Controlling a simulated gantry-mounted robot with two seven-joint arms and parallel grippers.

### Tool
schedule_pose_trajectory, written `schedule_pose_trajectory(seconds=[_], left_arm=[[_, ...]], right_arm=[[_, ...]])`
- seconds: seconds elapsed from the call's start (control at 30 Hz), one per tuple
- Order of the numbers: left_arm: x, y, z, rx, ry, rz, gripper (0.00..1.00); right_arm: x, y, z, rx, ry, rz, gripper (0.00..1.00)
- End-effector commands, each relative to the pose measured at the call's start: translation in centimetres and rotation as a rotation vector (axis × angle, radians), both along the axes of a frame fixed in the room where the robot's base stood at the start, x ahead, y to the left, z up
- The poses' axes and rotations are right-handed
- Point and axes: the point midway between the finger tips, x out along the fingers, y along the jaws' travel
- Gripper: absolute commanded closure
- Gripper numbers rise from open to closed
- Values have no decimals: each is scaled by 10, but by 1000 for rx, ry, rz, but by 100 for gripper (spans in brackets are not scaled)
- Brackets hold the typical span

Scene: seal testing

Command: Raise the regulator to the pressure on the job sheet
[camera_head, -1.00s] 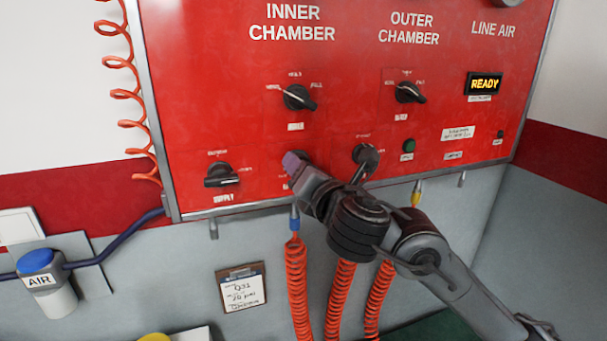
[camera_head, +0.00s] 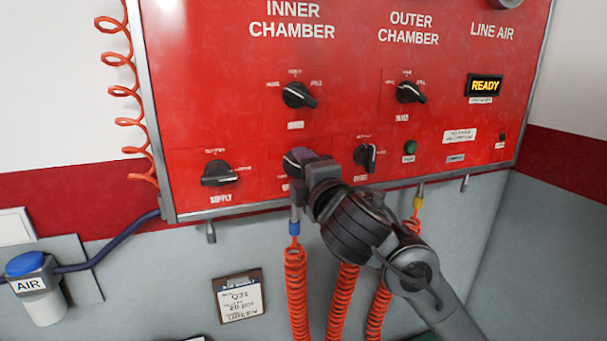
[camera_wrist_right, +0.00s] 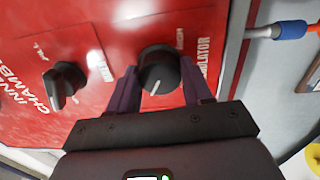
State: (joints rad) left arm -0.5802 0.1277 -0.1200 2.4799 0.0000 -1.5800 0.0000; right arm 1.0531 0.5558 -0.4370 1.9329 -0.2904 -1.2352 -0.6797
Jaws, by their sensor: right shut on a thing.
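The black round regulator knob (camera_wrist_right: 159,70) sits on the red panel (camera_head: 230,100), beside a partly hidden label ending "ULATOR". My right gripper (camera_wrist_right: 160,85) is shut on this knob, one purple finger on each side. In the head view the right gripper (camera_head: 298,160) is at the panel's lower edge and mostly hides the knob. The job sheet (camera_head: 240,298) hangs on a clipboard on the grey wall below; its handwriting is too small to read surely. No gauge reading shows. My left gripper is not in view.
Close by are the supply switch (camera_head: 219,174), another lower switch (camera_head: 365,157), the inner chamber switch (camera_head: 298,95) and outer chamber switch (camera_head: 409,92). A display (camera_head: 484,86) reads READY. Orange coiled hoses (camera_head: 297,290) hang below the panel, near my right arm.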

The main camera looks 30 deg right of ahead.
Motion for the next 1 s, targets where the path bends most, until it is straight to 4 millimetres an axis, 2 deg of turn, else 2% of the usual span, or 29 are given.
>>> schedule_pose_trajectory(seconds=[0.4, 0.87, 0.9, 1.0], left_arm=[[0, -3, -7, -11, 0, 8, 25], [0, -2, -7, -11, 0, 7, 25], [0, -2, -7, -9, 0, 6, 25], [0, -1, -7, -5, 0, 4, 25]], right_arm=[[0, 0, -1, 161, -19, 0, 81], [0, 0, 0, 175, -21, 0, 81], [0, 0, 0, 175, -21, 0, 49], [0, 0, 0, 174, -21, 0, 33]])
